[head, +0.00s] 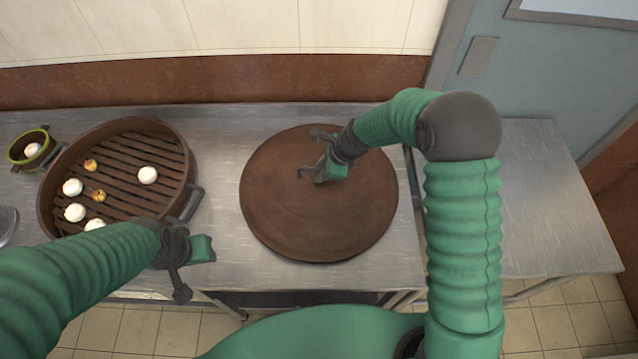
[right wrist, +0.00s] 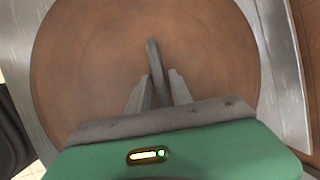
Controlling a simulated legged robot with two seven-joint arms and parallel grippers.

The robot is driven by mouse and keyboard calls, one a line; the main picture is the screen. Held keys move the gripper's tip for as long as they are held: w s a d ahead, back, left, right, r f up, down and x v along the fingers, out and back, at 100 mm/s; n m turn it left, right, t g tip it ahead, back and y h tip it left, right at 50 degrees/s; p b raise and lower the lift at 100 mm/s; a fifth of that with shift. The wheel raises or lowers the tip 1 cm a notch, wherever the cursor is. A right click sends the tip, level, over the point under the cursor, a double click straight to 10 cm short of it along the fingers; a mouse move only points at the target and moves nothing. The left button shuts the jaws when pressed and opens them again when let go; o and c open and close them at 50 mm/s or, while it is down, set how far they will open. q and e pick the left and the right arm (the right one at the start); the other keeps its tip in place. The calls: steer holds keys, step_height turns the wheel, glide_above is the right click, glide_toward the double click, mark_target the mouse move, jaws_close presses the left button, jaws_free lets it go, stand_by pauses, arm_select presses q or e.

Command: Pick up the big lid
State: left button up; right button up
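The big lid (head: 283,215) is a brown round disc lying flat on the steel counter, right of the steamer. In the right wrist view the lid (right wrist: 85,65) fills most of the picture, with its narrow grey bar handle (right wrist: 152,52) in the middle. My right gripper (head: 311,153) is over the lid. Its fingers (right wrist: 158,82) are apart, one on each side of the handle, with a gap showing beside it. My left gripper (head: 184,262) is spread open and empty at the steamer's front right, near the counter's front edge.
A round brown steamer (head: 186,150) with a slatted rack holds several white buns and small yellow pieces. A small green-rimmed pot (head: 14,152) stands behind it at the left. A second steel table (head: 560,220) is at the right, beyond a gap.

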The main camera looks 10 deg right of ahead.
steer(key=shift+w+a, duration=0.1)
steer(key=shift+a, duration=0.1)
steer(key=c, duration=0.5)
steer(key=shift+d, duration=0.55)
jaws_close()
steer(key=shift+a, duration=0.25)
steer(key=shift+r, duration=0.1)
